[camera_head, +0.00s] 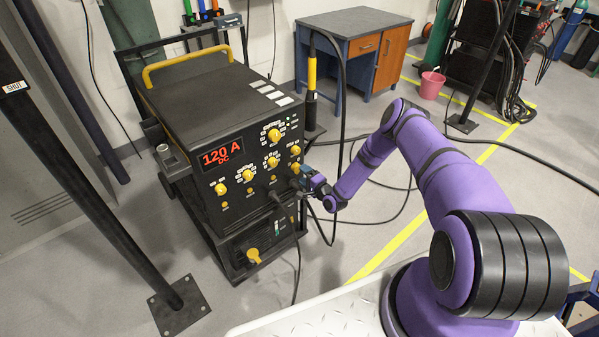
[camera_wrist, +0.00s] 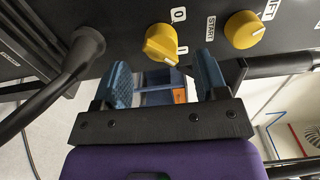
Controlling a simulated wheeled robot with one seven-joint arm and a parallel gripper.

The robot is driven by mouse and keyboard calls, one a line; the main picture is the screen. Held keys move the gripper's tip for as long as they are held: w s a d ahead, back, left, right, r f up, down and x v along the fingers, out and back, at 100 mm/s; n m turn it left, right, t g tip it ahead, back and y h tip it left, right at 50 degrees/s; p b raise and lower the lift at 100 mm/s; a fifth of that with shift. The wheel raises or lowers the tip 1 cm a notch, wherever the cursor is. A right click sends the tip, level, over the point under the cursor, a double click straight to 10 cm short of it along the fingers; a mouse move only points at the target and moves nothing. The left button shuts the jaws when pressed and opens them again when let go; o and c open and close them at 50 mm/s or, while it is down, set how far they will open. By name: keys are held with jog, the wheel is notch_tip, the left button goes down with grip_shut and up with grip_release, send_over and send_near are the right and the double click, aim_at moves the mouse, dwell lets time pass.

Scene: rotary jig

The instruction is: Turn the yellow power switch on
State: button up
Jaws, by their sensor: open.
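The power switch is a yellow knob (camera_wrist: 161,43) on the dark front panel, with a "0" and an "I" mark beside it in the wrist view. My gripper (camera_wrist: 162,66) is open, with its two blue fingers on either side below the knob and nothing between them. The fingertips appear close to the panel; contact with the knob is not clear. In the head view, my gripper (camera_head: 306,176) is at the right side of the black machine (camera_head: 215,130), whose display reads "120 A DC". My gripper partly covers that area, where a yellow knob (camera_head: 295,167) shows.
Another yellow knob (camera_wrist: 244,29), labelled START and LIFT, is right of the switch in the wrist view. A thick cable plug (camera_wrist: 86,48) is close to the left finger. A dark post (camera_head: 95,195) stands left of the machine. Cables lie on the floor at right.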

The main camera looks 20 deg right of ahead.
jog(key=v, duration=0.6)
jog(key=shift+s, duration=0.4)
